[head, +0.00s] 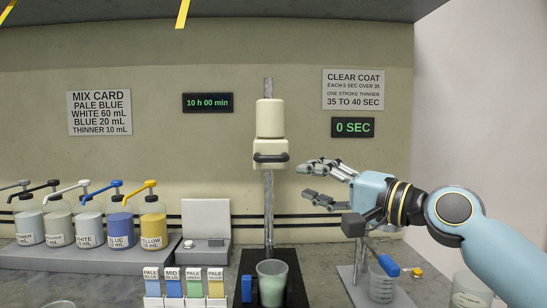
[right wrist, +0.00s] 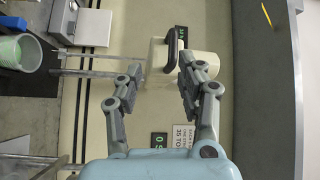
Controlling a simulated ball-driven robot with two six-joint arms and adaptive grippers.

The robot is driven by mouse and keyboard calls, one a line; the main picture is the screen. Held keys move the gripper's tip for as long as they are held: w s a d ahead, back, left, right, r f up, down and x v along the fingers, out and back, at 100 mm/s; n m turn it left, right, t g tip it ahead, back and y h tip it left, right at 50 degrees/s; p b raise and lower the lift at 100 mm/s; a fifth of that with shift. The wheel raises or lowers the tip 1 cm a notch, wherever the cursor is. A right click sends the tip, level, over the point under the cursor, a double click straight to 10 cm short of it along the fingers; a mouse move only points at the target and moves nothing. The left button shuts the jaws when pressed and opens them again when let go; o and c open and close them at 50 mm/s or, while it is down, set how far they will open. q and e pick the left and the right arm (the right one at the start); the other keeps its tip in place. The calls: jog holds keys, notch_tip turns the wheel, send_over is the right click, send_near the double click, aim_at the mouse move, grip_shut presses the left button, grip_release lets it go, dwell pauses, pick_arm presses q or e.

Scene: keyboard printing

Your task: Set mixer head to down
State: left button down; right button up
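The mixer head (head: 271,125) is a cream block with a black handle (head: 271,158), raised on a vertical metal post (head: 269,215). Below it a translucent cup with pale green contents (head: 272,285) stands on a black base. My right gripper (head: 312,181) is open and empty, just right of the handle at about its height, with a gap between. In the right wrist view the open fingers (right wrist: 160,78) point toward the mixer head (right wrist: 203,64) and its handle (right wrist: 171,46), not touching visibly. My left gripper is not in view.
Pump bottles (head: 121,230) stand on a grey rack at left. Colour cards (head: 190,283) stand at the front. A grey stand (head: 345,280) and a clear cup (head: 381,284) sit under my right arm.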

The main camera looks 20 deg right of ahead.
aim_at(278, 160)
jog(key=shift+m+t, duration=0.4)
jog(key=shift+m, duration=0.1)
jog(key=x, duration=0.3)
jog(key=r+p+x, duration=0.1)
jog(key=x, duration=0.3)
jog(key=d+p+x, duration=0.1)
jog(key=x, duration=0.3)
jog(key=shift+w+a+r, duration=0.1)
jog(key=shift+w+r, duration=0.15)
jog(key=shift+r, duration=0.1)
grip_shut()
